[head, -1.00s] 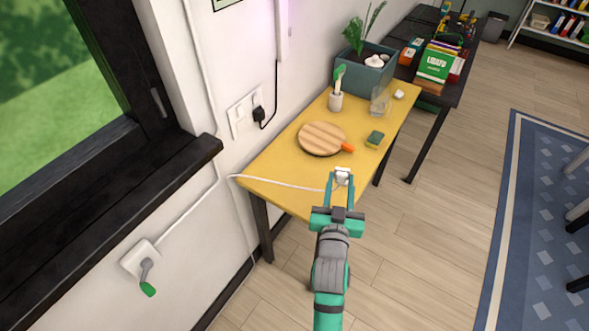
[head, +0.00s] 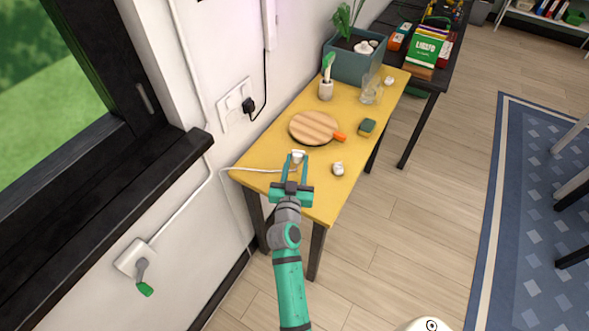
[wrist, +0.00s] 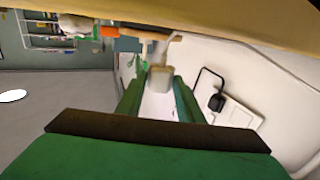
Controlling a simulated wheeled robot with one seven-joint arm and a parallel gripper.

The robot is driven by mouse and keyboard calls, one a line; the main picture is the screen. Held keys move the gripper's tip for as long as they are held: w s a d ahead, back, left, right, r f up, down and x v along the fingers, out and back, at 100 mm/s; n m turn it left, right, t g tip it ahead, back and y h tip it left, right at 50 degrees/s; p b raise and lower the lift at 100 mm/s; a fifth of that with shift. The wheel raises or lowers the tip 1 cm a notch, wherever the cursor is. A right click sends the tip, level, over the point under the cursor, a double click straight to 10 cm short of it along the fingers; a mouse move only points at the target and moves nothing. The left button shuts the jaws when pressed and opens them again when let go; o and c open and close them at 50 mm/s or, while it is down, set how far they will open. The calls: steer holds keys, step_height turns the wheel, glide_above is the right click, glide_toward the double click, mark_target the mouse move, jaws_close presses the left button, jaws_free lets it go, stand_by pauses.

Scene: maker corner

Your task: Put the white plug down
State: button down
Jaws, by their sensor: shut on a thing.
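The white plug (head: 298,156) is held between the fingertips of my gripper (head: 296,163), over the near left part of the yellow table (head: 262,162). It also shows in the wrist view (wrist: 160,78), between the two green fingers (wrist: 158,88). My gripper is shut on it. A white cord (head: 255,170) runs left from the plug, across the table to its left edge. I cannot tell whether the plug touches the tabletop.
A round wooden board (head: 313,127) lies just beyond the plug. A small whitish object (head: 338,169) stands to the right, and a green-yellow sponge (head: 366,127) lies farther back. A black plug (head: 248,104) sits in the wall socket. The table's near right corner is bare.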

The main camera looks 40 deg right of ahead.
mark_target(294, 176)
steer(key=shift+w+f, duration=0.35)
steer(key=shift+w, duration=0.05)
steer(key=shift+w+a+f, duration=0.1)
steer(key=shift+w+f, duration=0.1)
steer(key=shift+f, duration=1.6)
steer(key=shift+w+f, duration=0.1)
steer(key=shift+f, duration=0.5)
steer(key=c, duration=1.2)
jaws_free()
steer(key=shift+s, duration=0.2)
